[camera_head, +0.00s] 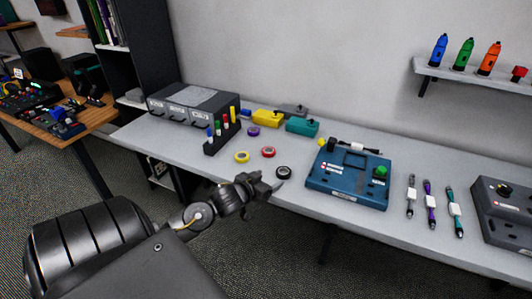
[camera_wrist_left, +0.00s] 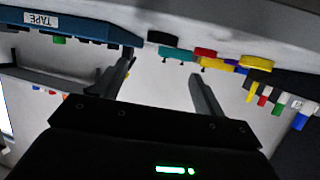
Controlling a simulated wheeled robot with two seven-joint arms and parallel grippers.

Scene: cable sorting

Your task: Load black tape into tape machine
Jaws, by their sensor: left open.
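The black tape (camera_head: 284,172) is a small ring lying flat near the front edge of the grey table. The blue tape machine (camera_head: 340,196) stands to its right, with a green knob at its right side. My left gripper (camera_head: 268,183) is at the table's front edge, close to the black tape on its near left. In the left wrist view, which is upside down, my left gripper (camera_wrist_left: 163,78) has its fingers apart with nothing between them. The black tape (camera_wrist_left: 162,38) and the tape machine's label side (camera_wrist_left: 80,27) show beyond them. My right gripper is not seen.
A red tape (camera_head: 268,152), a yellow tape (camera_head: 242,157) and a purple tape (camera_head: 253,132) lie behind the black one. A dark marker holder (camera_head: 221,142) stands at left. Several pen-like items (camera_head: 430,205) lie right of the machine.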

